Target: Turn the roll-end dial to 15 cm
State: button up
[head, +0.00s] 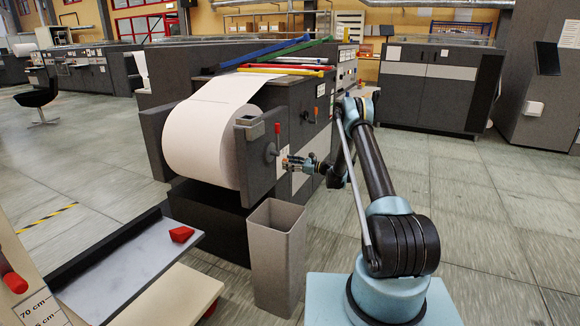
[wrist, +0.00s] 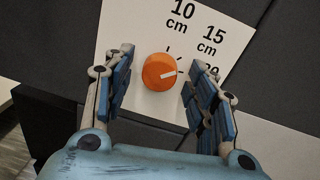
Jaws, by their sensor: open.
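The roll-end dial (wrist: 160,72) is a round orange knob on a white label plate (wrist: 135,25) in the wrist view. Its white pointer line points right and slightly up, toward a "20" label partly hidden by a finger. The "10 cm" and "15 cm" labels lie above and to the upper right of the knob. My gripper (wrist: 163,66) is open, one finger on each side of the knob, with visible gaps. In the head view my gripper (head: 287,163) is at the roll stand's end panel, and the knob is too small to make out.
A large white paper roll (head: 205,140) hangs in the grey stand, with a red-tipped lever (head: 277,135) near my gripper. A tall grey bin (head: 277,255) stands below. A tray table (head: 135,265) with a red object (head: 181,234) is at lower left. Floor at right is clear.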

jog(key=shift+c, duration=0.2)
jog(key=c, duration=1)
jog(key=shift+n, duration=1)
jog(key=o, duration=1)
jog(key=shift+o, duration=0.2)
jog(key=shift+d, duration=0.1)
